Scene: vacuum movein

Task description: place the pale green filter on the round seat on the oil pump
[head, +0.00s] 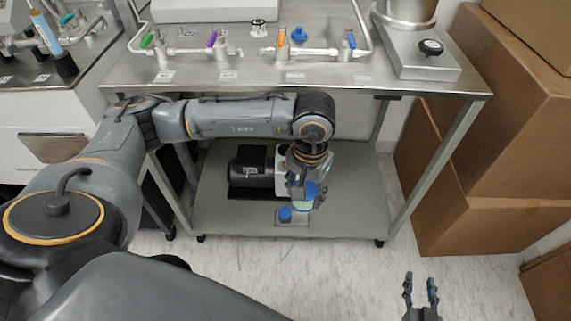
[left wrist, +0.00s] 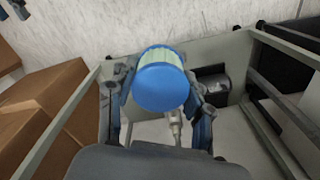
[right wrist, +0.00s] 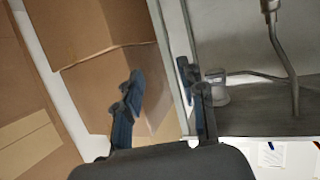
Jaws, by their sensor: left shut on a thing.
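The pale green filter (left wrist: 155,55) with its blue cap (left wrist: 160,88) is held between the fingers of my left gripper (left wrist: 158,90) in the left wrist view. In the head view my left gripper (head: 305,193) reaches down over the cart's lower shelf, beside the oil pump (head: 250,166). The pump has a black motor body and a light part at its right, largely behind the gripper. The round seat cannot be made out clearly. My right gripper (head: 422,292) is open and empty over the floor at the lower right; its spread fingers also show in the right wrist view (right wrist: 165,100).
A small blue-topped item (head: 285,214) stands on a plate at the lower shelf's front. Cardboard boxes (head: 505,120) fill the right side. Floor in front is clear.

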